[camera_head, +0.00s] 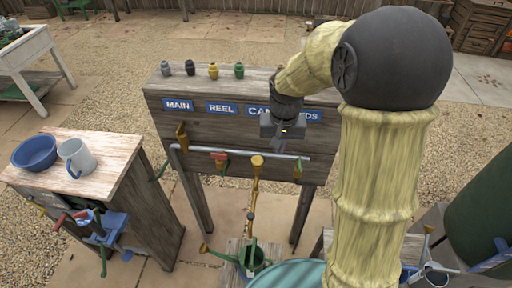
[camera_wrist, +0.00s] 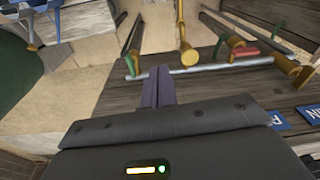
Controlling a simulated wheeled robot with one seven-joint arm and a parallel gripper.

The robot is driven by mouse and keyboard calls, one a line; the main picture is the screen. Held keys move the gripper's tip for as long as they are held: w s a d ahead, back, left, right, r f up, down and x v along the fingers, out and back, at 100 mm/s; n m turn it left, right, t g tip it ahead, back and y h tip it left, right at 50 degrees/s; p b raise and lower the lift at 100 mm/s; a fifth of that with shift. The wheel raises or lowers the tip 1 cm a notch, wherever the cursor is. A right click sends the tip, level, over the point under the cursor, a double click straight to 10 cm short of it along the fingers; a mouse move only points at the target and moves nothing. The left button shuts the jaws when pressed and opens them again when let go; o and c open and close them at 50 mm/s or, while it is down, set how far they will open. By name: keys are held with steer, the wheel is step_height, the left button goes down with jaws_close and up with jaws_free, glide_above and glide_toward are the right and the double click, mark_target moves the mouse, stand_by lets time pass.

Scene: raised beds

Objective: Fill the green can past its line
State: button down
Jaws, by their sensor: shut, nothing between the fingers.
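A green can (camera_head: 259,266) with a brass rose on its spout stands low in front of the board, below the brass downpipe (camera_head: 252,205). Its inside and line are too small to read. A pipe (camera_head: 240,154) on the board carries a red-handled valve (camera_head: 219,156), a brass middle fitting (camera_head: 257,161) and a green-handled valve (camera_head: 298,169). My gripper (camera_head: 283,136) hangs in front of the board, above the pipe's right half. In the wrist view its fingers (camera_wrist: 158,84) are shut and empty, close to the pipe near the green handle (camera_wrist: 136,62).
The board (camera_head: 215,137) has blue signs, with several small coloured bottles (camera_head: 213,71) on top. A dark green barrel (camera_head: 485,215) stands at right.

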step_height(320, 180, up, 3)
steer(key=m+g+p, duration=0.1)
steer(key=p, duration=0.1)
glide_above(257, 159)
steer(key=shift+w+f, duration=0.1)
steer(key=shift+f, duration=0.1)
steer(key=shift+a, duration=0.1)
step_height(257, 159, down, 14)
steer(key=p, duration=0.4)
steer(key=shift+r+p, duration=0.1)
steer(key=shift+p, duration=0.25)
